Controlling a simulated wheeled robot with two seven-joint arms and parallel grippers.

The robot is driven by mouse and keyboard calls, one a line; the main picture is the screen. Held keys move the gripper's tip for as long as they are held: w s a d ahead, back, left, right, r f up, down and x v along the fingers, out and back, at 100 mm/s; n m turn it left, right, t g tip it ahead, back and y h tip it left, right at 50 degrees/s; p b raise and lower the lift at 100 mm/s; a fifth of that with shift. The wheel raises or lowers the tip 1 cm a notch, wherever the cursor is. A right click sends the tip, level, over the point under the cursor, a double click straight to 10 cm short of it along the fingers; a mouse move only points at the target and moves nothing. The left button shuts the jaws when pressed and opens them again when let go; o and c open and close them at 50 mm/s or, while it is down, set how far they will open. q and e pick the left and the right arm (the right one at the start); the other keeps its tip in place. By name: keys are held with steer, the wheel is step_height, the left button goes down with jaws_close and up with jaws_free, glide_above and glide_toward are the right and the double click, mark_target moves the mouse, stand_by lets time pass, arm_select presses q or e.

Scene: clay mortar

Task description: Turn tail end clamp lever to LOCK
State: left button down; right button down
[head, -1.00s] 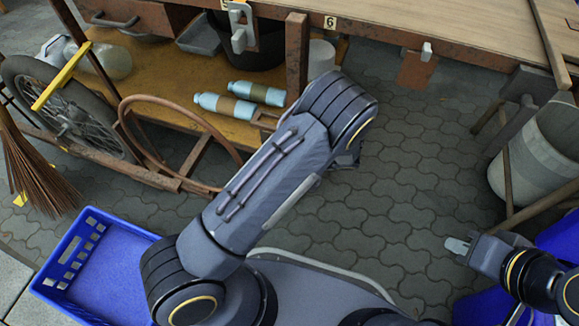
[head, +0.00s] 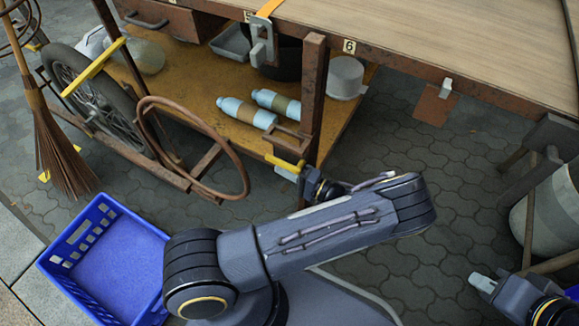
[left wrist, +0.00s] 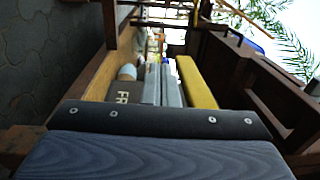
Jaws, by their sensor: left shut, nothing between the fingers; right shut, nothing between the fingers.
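A short yellow bar (head: 284,161), which looks like a clamp lever, sits by the rusty bracket on the near table post. My left gripper (head: 287,174) is shut and empty just below it in the head view. In the left wrist view the yellow bar (left wrist: 196,82) lies right beside the grey fingers (left wrist: 166,85); whether they touch I cannot tell. A dark plate (left wrist: 126,92) there shows the letters "FR", the rest hidden. Another, longer yellow bar (head: 93,67) crosses above the spoked wheel. My right gripper (head: 480,282) is shut and empty, at the lower right.
The rusty post (head: 312,95) and the table (head: 440,45) stand close to my left arm. Two bottles (head: 247,111) lie on the low shelf. A hoop (head: 195,147), a broom (head: 62,155) and a blue crate (head: 112,265) are at left. The paving (head: 420,160) is clear at centre right.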

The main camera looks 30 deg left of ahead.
steer(key=shift+w+r, duration=0.15)
steer(key=shift+w, duration=0.1)
stand_by(0.3)
